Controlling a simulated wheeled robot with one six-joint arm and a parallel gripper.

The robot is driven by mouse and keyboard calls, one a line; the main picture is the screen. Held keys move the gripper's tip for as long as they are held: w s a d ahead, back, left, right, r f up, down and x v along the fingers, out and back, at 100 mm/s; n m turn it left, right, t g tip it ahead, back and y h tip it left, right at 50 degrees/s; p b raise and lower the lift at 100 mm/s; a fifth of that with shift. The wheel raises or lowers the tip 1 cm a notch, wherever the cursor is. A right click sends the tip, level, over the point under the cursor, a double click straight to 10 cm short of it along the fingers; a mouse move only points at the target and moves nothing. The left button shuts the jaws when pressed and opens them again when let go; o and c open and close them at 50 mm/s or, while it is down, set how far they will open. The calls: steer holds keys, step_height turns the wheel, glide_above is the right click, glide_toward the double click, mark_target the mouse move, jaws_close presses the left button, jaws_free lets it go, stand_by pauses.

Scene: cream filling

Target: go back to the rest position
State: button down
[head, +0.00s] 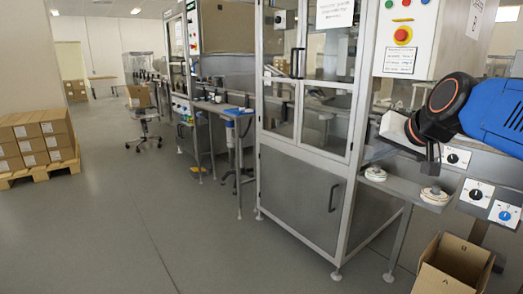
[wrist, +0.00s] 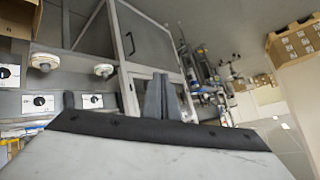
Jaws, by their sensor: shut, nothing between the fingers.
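My gripper (wrist: 161,84) shows in the wrist view with its two grey fingers together and nothing between them. It points out into the room, clear of any object. In the head view, my blue arm with its dark, orange-ringed joint reaches in from the right, in front of the machine's control panel and above its narrow shelf.
Two round white pieces (head: 375,174) (head: 435,195) sit on the machine's shelf below my arm. A metal-framed cabinet (head: 307,190) stands left of it. An open cardboard box (head: 452,268) is below. Stacked boxes (head: 36,138) stand far left. Open floor (head: 130,225) lies between.

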steer(key=s+f+n+g+h, duration=0.1)
steer(key=s+f+n+g, duration=0.2)
steer(key=s+f, duration=1.9)
step_height(320, 180, down, 3)
steer(key=shift+s+d+r+g+h, duration=0.2)
steer(key=shift+d+g+h, duration=0.15)
steer(key=shift+g, duration=0.75)
